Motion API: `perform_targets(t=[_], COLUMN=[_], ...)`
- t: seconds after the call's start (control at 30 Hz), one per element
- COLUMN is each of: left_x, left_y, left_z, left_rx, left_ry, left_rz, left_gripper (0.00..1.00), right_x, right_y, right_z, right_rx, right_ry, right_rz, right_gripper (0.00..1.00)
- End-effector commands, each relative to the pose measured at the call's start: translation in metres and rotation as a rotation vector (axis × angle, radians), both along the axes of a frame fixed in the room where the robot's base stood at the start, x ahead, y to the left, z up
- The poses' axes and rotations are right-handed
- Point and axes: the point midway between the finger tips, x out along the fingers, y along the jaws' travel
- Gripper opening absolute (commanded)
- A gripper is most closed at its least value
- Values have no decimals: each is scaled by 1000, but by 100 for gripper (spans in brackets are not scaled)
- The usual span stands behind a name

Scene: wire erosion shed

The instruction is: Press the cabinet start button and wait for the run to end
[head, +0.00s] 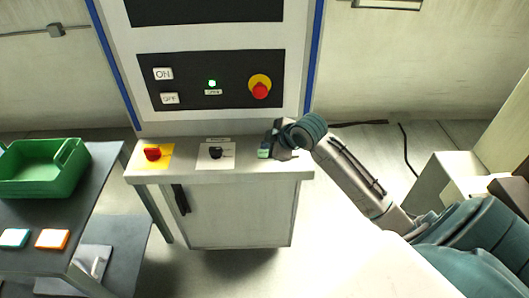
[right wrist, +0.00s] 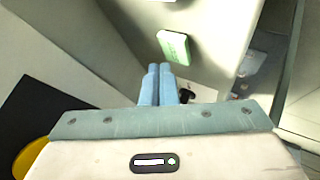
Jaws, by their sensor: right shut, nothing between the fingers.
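The cabinet (head: 211,120) stands in the middle of the head view with a black panel. The panel has a white ON button (head: 163,74), a white OFF button (head: 169,98), a lit green lamp (head: 212,83) and a red mushroom button on a yellow disc (head: 260,90). On the ledge below, a small green-and-white block (head: 264,149) lies at the right; it also shows in the right wrist view (right wrist: 174,46). My right gripper (head: 279,153) is beside this block, its blue fingers (right wrist: 158,68) shut and empty, pointing towards it with a visible gap. My left gripper is not in view.
A red knob on a yellow plate (head: 153,153) and a black knob on a white plate (head: 216,153) sit on the ledge (head: 220,174). At the left, a table holds a green crate (head: 45,181), a teal tile (head: 14,238) and an orange tile (head: 52,239).

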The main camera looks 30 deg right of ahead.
Motion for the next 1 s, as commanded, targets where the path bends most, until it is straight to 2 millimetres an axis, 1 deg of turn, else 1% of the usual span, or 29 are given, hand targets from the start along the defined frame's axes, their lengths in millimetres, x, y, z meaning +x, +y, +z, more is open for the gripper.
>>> perform_targets(t=[0.27, 0.53, 1.0], left_x=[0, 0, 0], left_y=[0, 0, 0], left_z=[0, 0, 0], left_rx=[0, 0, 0], left_ry=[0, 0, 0], left_rz=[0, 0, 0], left_gripper=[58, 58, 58], right_x=[0, 0, 0], right_y=[0, 0, 0], right_z=[0, -8, -10], right_rx=[0, 0, 0], right_ry=[0, 1, 0], right_rz=[0, 1, 0], right_gripper=[0, 0, 0])
